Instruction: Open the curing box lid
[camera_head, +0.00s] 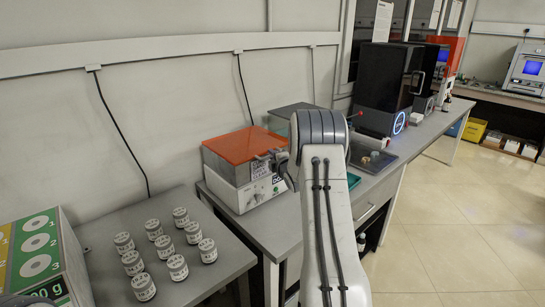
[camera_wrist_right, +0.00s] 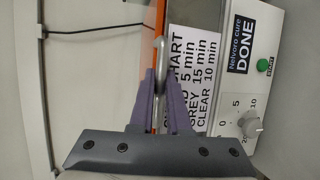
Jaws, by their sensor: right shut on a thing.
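The curing box (camera_head: 262,192) stands on the grey bench against the wall, a white body with a flat orange lid (camera_head: 243,144) lying on it, apparently closed. My right gripper (camera_head: 278,161) is at the lid's front right edge. In the right wrist view, its purple-grey fingers (camera_wrist_right: 161,88) are shut on the grey lid handle (camera_wrist_right: 160,52), beside the orange lid edge (camera_wrist_right: 161,18). The box front (camera_wrist_right: 225,90) shows a time chart, a display reading DONE, a green button and a knob.
Several white-lidded jars (camera_head: 178,267) stand on the nearer bench, beside a coloured carton (camera_head: 45,258). A black machine (camera_head: 383,85) stands farther along the bench. A dark tray (camera_head: 372,158) with small items lies right of my arm. Floor on the right is clear.

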